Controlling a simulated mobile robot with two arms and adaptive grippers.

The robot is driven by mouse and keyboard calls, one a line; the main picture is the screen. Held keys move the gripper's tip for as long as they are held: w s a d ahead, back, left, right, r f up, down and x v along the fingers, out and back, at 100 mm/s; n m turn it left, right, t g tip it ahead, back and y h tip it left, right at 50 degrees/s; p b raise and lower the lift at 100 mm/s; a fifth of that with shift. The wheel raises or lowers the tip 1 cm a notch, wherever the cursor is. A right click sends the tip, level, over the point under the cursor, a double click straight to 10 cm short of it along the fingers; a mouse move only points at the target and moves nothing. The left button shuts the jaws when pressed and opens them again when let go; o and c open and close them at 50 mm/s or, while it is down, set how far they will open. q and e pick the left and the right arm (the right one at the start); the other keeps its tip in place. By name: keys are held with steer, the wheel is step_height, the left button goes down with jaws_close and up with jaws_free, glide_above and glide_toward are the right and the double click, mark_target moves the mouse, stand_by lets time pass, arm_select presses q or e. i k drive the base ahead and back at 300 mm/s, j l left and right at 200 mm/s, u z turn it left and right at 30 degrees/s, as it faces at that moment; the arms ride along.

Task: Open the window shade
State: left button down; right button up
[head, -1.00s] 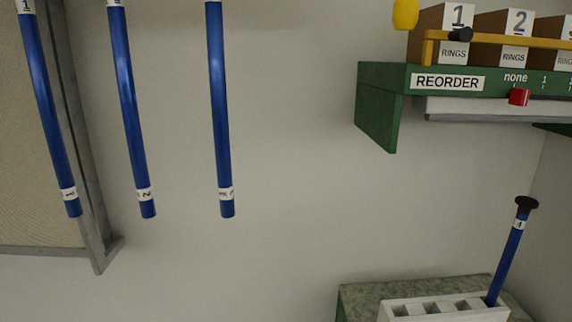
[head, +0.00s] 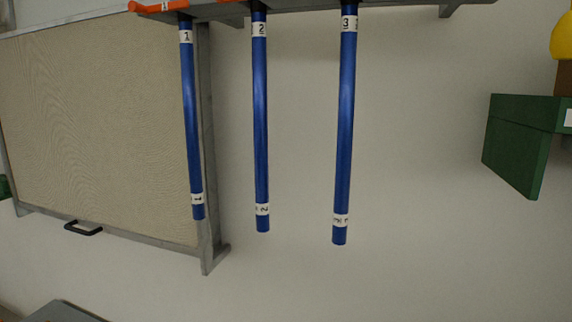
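The window shade (head: 100,120) is a beige, textured panel in a grey frame at the left of the head view. It covers the whole framed area that shows. A black handle (head: 83,229) sits on the frame's lower rail (head: 130,236). Neither of my grippers shows in the head view.
Blue rods labelled 1 (head: 192,120), 2 (head: 260,120) and 3 (head: 345,120) hang from a grey rack (head: 400,8), in front of and right of the shade's right edge. A green shelf (head: 520,145) is at the right. A grey surface (head: 58,312) shows at bottom left.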

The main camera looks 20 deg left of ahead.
mark_target(92, 117)
steer(key=u, duration=1.85)
